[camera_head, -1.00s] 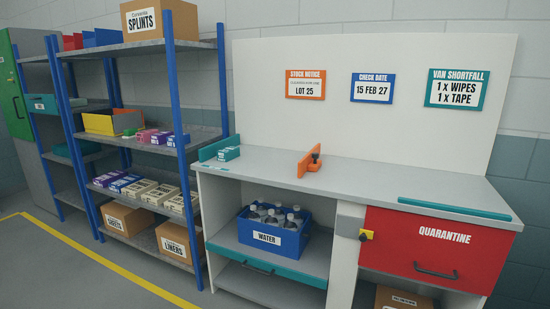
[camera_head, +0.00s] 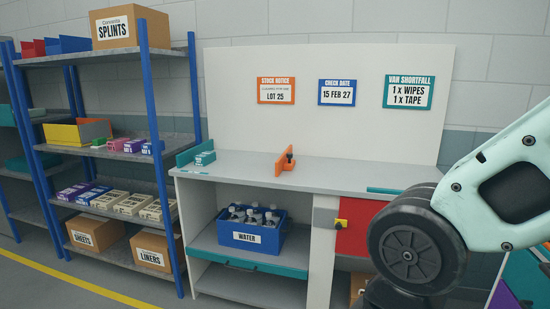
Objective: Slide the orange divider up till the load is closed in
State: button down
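The orange divider (camera_head: 285,159) stands upright on the grey worktop (camera_head: 330,173), near its middle, with a dark knob on its right side. A wide stretch of bare worktop lies between the boxes and the divider. A pale link of my own arm fills the right of the picture and hides the worktop's right end. My gripper is out of the picture.
A shelf rack with blue posts (camera_head: 150,110) stands left of the bench, holding boxes and bins. Below the worktop is a blue water crate (camera_head: 275,243). A teal strip (camera_head: 384,190) lies along the front right edge, above a red drawer (camera_head: 352,238). Signs hang on the back panel.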

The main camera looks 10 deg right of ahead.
aim_at(284, 163)
jog(key=i+l+u, duration=0.4)
jog(key=i+l, duration=0.4)
jog(key=i, duration=0.3)
jog(key=i+l+u, duration=0.35)
jog(key=i+l, duration=0.6)
jog(key=l, duration=0.15)
